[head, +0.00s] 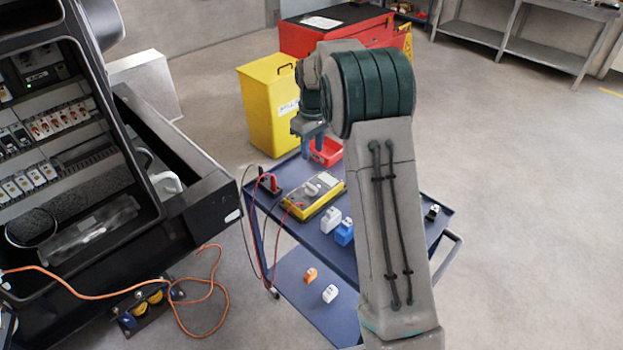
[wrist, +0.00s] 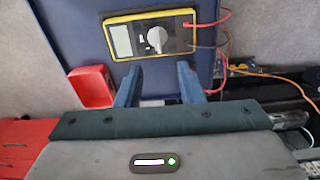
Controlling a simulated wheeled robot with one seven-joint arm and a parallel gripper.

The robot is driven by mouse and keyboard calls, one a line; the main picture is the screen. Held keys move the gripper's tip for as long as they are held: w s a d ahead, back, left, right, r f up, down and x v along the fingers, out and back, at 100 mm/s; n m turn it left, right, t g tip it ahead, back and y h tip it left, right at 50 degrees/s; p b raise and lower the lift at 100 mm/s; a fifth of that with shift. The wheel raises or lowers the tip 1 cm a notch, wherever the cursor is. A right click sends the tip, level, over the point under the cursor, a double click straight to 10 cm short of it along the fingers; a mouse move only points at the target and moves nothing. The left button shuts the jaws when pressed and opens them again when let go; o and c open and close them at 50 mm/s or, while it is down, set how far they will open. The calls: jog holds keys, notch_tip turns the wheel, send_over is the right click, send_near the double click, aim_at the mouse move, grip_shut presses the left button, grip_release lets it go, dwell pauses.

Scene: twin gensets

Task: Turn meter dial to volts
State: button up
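The yellow meter (head: 313,195) lies on the blue cart top, with a grey-white dial on its face. In the wrist view the meter (wrist: 120,53) lies beyond my fingertips, with its screen at the left and its dial (wrist: 156,38) right of the middle. The dial's marks are too small to read. My gripper (wrist: 157,78) is open and empty, its two blue fingers apart on either side of the dial's line. In the head view my gripper (head: 309,150) is above the far part of the cart, apart from the meter.
Red and black leads run from the meter's end past the cart (head: 262,200) edge. A red bin (head: 326,152) stands behind the meter. White and blue blocks (head: 344,232) sit nearer. An open black cabinet (head: 190,215) stands left, a yellow bin (head: 262,105) behind.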

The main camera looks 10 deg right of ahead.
aim_at(311, 186)
jog(key=f+p, duration=0.1)
jog(key=f, duration=0.4)
jog(key=w+f+p, duration=0.1)
jog(key=f, duration=0.4)
jog(key=f+p, duration=0.1)
jog(key=f, duration=0.4)
jog(key=shift+w, duration=0.15)
grip_shut()
